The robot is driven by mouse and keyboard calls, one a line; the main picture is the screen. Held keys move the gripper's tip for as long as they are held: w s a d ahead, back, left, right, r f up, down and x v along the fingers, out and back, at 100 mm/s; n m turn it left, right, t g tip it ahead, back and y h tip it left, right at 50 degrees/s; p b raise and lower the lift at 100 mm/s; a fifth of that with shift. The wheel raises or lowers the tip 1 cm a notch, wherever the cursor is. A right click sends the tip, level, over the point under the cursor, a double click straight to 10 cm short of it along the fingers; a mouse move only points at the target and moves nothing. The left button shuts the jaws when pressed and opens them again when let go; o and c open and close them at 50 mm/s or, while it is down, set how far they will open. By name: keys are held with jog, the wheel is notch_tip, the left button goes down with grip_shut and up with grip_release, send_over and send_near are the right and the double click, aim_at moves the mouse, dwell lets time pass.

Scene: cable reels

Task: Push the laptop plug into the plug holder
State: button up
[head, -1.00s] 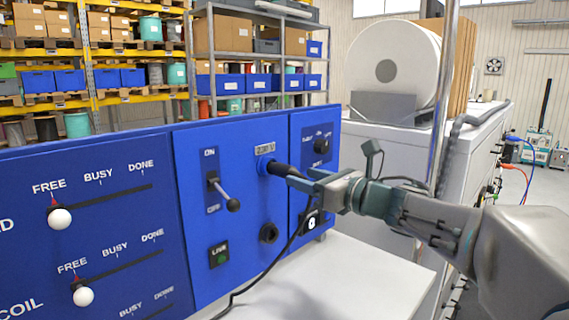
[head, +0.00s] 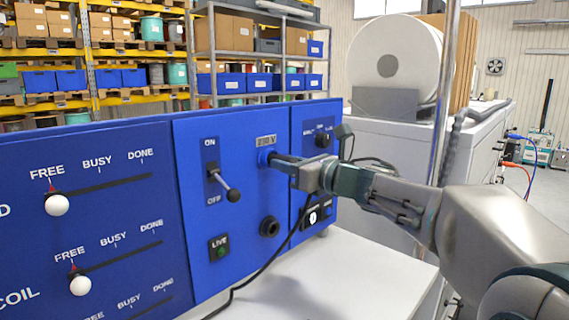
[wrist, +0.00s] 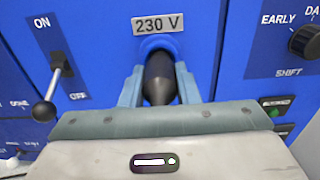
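The black laptop plug (wrist: 160,82) points into a round blue socket (wrist: 159,45) under the 230 V label in the wrist view. My gripper (head: 270,158) is at this socket in the head view. In the wrist view its two fingers (wrist: 160,76) lie along both sides of the plug with no clear gap, so it looks shut on the plug. The near finger hides most of the plug in the head view. How deep the plug sits cannot be told. Below the socket is a dark round opening (head: 269,227); I cannot tell which opening is the plug holder.
A black cable (head: 262,272) hangs from beneath my gripper to the white table (head: 340,275). A lever switch (head: 222,182) sticks out left of the socket. A dial (head: 323,139) is on the panel to the right. Sliders are farther left.

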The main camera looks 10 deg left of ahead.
grip_shut()
jog(key=shift+s+d+f, duration=0.1)
jog(key=shift+d, duration=0.05)
jog(key=shift+s+d+b, duration=0.35)
jog(key=shift+d, duration=0.1)
jog(key=shift+b+v, duration=0.65)
jog(key=shift+v, duration=0.9)
jog(key=shift+b+v, duration=1.3)
jog(key=shift+v, duration=1.65)
jog(key=shift+d, duration=0.1)
